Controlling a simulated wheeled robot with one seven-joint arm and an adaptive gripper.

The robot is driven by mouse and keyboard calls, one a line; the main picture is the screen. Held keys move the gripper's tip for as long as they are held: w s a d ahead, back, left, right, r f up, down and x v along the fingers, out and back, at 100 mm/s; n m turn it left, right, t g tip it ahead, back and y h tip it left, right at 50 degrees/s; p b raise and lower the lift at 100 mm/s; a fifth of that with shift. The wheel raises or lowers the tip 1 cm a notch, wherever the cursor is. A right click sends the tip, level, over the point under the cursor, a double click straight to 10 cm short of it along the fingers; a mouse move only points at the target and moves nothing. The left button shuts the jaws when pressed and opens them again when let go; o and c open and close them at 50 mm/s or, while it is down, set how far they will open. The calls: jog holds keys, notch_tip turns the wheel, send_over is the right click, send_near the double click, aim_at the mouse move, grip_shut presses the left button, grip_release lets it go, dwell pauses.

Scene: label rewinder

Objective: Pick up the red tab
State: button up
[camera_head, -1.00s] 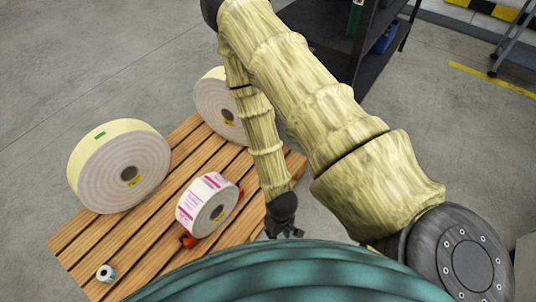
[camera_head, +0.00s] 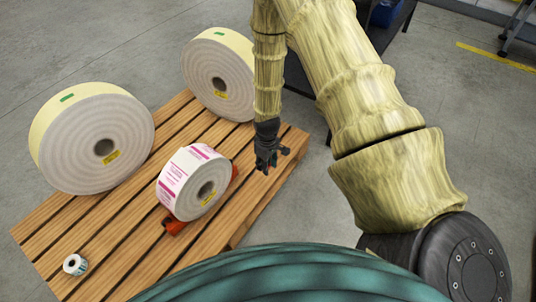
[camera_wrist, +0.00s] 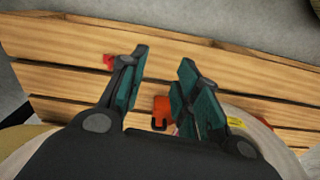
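A small bright red piece (camera_wrist: 108,62), which looks like the red tab, shows in the wrist view on the wooden slats, just outside the left finger and partly covered by it. In the head view I cannot make it out clearly near my gripper. My gripper (camera_head: 268,165) points down over the right part of the pallet, right of the pink-and-white label roll (camera_head: 188,186). In the wrist view, my gripper (camera_wrist: 160,85) has its two teal-padded fingers apart with nothing held between them. An orange-red block (camera_wrist: 161,112) shows below, between the fingers.
The wooden pallet (camera_head: 120,245) carries two large cream rolls (camera_head: 95,140) (camera_head: 215,78) and a small roll (camera_head: 75,264). An orange-red support (camera_head: 174,226) sticks out under the label roll. Grey floor lies right of the pallet. A dark shelf stands behind my arm.

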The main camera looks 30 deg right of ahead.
jog(key=w+d+f+n+b, duration=0.1)
jog(key=w+d+f+b, duration=0.3)
jog(key=w+d+b, duration=0.45)
jog(key=f, duration=0.1)
jog(key=f+b, duration=0.1)
jog(key=f, duration=0.1)
jog(key=f+b, duration=0.1)
jog(key=shift+w+a+f, duration=0.3)
jog(key=shift+a+f, duration=0.1)
jog(key=shift+w+a+f+b, duration=0.15)
jog(key=shift+f+b, duration=0.9)
jog(key=shift+f, duration=0.3)
jog(key=shift+w+a+f+b, duration=0.1)
jog(key=shift+a+f+b, duration=0.05)
jog(key=shift+f+b, duration=1)
jog(key=shift+c, duration=0.2)
jog(key=shift+f, duration=0.1)
grip_shut()
